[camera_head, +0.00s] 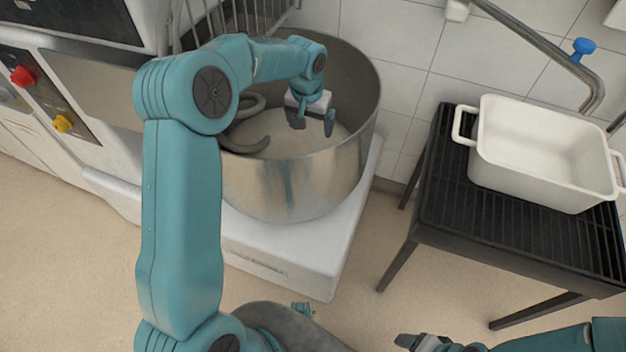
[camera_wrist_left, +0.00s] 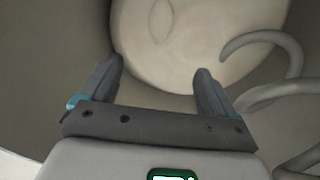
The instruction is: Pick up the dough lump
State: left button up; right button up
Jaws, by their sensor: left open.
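The pale, round dough lump (camera_head: 289,145) lies low in a large steel mixing bowl (camera_head: 290,190). In the left wrist view the dough (camera_wrist_left: 190,45) fills the upper middle, beyond the fingertips. My left gripper (camera_head: 313,122) reaches over the bowl's rim and points down inside it, above the dough. Its two fingers (camera_wrist_left: 160,75) are apart with nothing between them. Whether they touch the dough is hard to tell, but they look clear of it. My right gripper (camera_head: 418,343) shows only partly at the bottom edge, away from the bowl.
A grey curved mixer hook (camera_head: 247,146) stands in the bowl left of my gripper; it also shows at right in the wrist view (camera_wrist_left: 272,92). A white tub (camera_head: 540,150) sits on a black slatted table (camera_head: 440,165) at right. Open floor lies between.

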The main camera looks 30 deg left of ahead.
pick_arm(q)
jog(key=f+b, duration=0.1)
jog(key=f, duration=0.4)
jog(key=w+f+b, duration=0.1)
jog(key=f+b, duration=0.1)
jog(key=f, duration=0.3)
jog(key=f+b, duration=0.2)
jog(key=f, duration=0.4)
jog(key=shift+w+a, duration=0.2)
jog(key=shift+w, duration=0.15)
jog(key=f, duration=0.1)
jog(key=f+b, duration=0.1)
jog(key=f, duration=0.1)
jog(key=f+b, duration=0.1)
jog(key=f, duration=0.1)
jog(key=shift+w+a, duration=0.15)
jog(key=shift+w, duration=0.15)
jog(key=shift+r, duration=0.1)
pick_arm(e)
notch_tip(320, 180, down, 9)
pick_arm(q)
jog(key=c, duration=1.3)
pick_arm(e)
jog(key=shift+r, duration=0.1)
